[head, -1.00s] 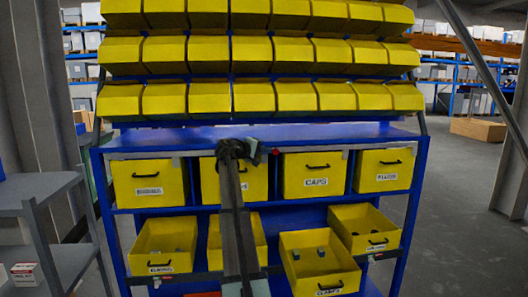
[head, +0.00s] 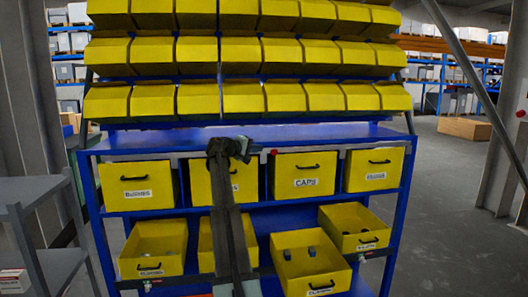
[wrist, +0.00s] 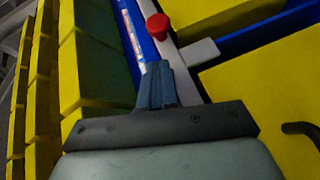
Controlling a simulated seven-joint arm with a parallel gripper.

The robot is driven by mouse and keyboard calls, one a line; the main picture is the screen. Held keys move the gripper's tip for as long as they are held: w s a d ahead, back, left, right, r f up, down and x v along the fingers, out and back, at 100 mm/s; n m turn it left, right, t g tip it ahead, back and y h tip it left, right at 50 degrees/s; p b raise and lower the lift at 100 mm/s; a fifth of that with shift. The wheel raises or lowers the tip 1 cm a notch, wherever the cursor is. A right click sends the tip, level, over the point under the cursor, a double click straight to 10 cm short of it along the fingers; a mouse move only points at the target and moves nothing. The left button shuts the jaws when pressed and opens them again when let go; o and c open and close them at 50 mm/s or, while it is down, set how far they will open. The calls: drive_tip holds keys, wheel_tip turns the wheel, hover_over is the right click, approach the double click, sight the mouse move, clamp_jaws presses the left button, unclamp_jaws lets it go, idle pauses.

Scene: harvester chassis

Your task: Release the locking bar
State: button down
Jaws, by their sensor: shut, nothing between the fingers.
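A pale grey bar (wrist: 198,52) runs along the rack's front edge above the upper yellow drawers. Its strip also shows in the head view (head: 342,148). A red knob (wrist: 158,26) stands on it, and it is a small red spot in the head view (head: 274,152). My gripper (wrist: 157,68) is shut and empty, its blue-grey fingertips pointing at the bar just short of the red knob. In the head view my gripper (head: 260,148) is at the shelf edge, left of the knob. I cannot tell whether the fingertips touch the bar.
Rows of yellow bins (head: 243,98) overhang the blue shelf (head: 330,132). Closed drawers (head: 306,175) with black handles sit below, and open drawers (head: 310,265) jut out lower down. A grey cart (head: 38,195) stands at left. The floor at right (head: 450,210) is clear.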

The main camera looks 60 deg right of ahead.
drive_tip(key=v, duration=1)
drive_tip(key=shift+w, duration=0.15)
idle(0.4)
